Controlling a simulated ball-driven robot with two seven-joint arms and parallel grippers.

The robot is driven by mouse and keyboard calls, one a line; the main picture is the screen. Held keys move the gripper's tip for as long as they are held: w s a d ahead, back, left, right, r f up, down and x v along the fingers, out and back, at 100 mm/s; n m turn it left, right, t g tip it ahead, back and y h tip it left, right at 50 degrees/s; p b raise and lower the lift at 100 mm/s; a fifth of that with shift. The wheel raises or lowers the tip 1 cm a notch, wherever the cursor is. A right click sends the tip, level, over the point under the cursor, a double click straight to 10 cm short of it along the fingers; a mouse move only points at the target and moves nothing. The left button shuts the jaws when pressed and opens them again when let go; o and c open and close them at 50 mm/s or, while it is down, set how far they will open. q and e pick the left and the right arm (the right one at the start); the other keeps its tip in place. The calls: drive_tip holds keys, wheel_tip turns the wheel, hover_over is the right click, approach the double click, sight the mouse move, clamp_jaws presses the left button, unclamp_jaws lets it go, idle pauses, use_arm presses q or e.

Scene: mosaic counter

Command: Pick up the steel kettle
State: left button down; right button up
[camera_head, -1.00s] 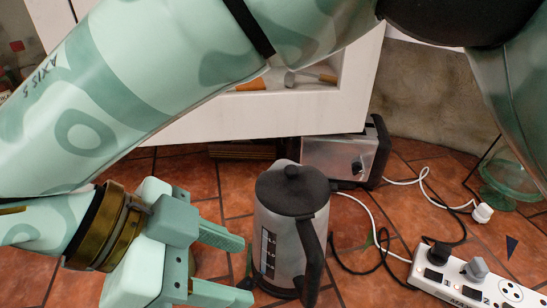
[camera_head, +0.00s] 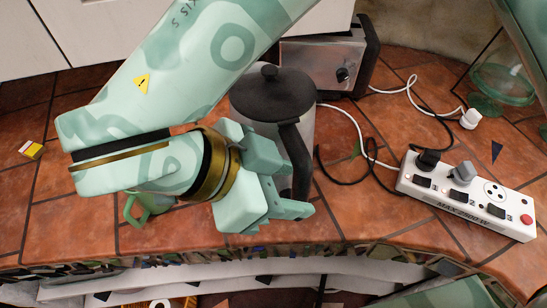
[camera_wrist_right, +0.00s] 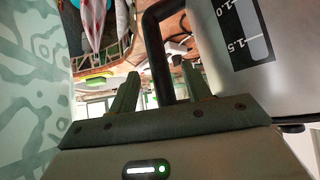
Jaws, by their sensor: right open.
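The steel kettle (camera_head: 272,97) stands upright on the tiled counter, with a black lid and a black handle (camera_head: 301,155) on its near right side. My right gripper (camera_head: 303,190) is at the handle, its fingers low beside it. In the right wrist view, the open fingers (camera_wrist_right: 162,92) have the handle (camera_wrist_right: 160,55) between them, with gaps visible. The kettle's steel body (camera_wrist_right: 220,60) with its level scale fills the right side there. My right forearm and gripper hide the kettle's lower body in the head view. My left gripper is not in view.
A toaster (camera_head: 325,65) stands close behind the kettle. A white power strip (camera_head: 465,193) with plugs and cables lies to the right. A green mug-like item (camera_head: 147,207) is partly hidden by my wrist. The counter's front edge runs just below the gripper.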

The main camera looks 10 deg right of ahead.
drive_tip(key=x, duration=0.3)
drive_tip(key=shift+f+b, duration=0.2)
drive_tip(key=shift+b, duration=0.1)
clamp_jaws()
drive_tip(key=shift+w+r, duration=0.1)
drive_tip(key=shift+r, duration=0.05)
idle(0.9)
